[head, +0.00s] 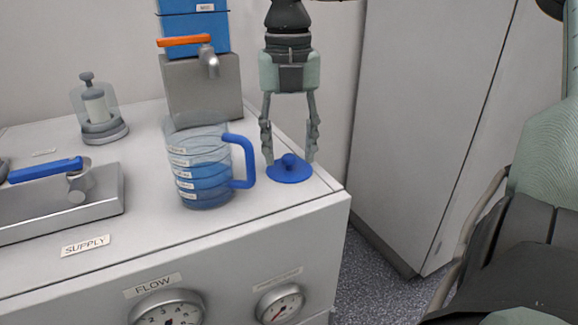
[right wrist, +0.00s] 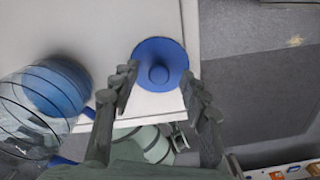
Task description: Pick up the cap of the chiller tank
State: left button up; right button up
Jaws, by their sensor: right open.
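The blue cap (head: 290,169) is a round disc with a knob on top. It lies flat on the white cabinet top, near its right edge. In the right wrist view the cap (right wrist: 160,65) shows just beyond and between the fingertips. My right gripper (head: 289,148) points down above the cap, its open fingers on either side of the knob. In the right wrist view my right gripper (right wrist: 158,88) is open and empty. My left gripper is not in view. I cannot tell which vessel is the chiller tank.
A clear jug (head: 205,175) with blue liquid and a blue handle stands just left of the cap. A metal block with a tap (head: 203,85) stands behind it. A blue lever valve (head: 70,185) is at the left. The cabinet's right edge is close to the cap.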

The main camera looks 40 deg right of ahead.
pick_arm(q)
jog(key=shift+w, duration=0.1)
pick_arm(e)
jog(key=shift+f, duration=0.25)
jog(key=c, duration=1)
jog(key=shift+r, duration=0.1)
jog(key=shift+r, duration=0.55)
notch_tip(320, 180, up, 19)
jog(key=p, duration=0.2)
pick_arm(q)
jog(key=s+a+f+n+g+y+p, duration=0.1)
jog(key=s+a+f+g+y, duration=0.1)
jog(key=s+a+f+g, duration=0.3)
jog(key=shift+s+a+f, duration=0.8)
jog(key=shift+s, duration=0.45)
pick_arm(e)
notch_tip(320, 180, up, 8)
send_over(289, 156)
jog(key=shift+f, duration=0.1)
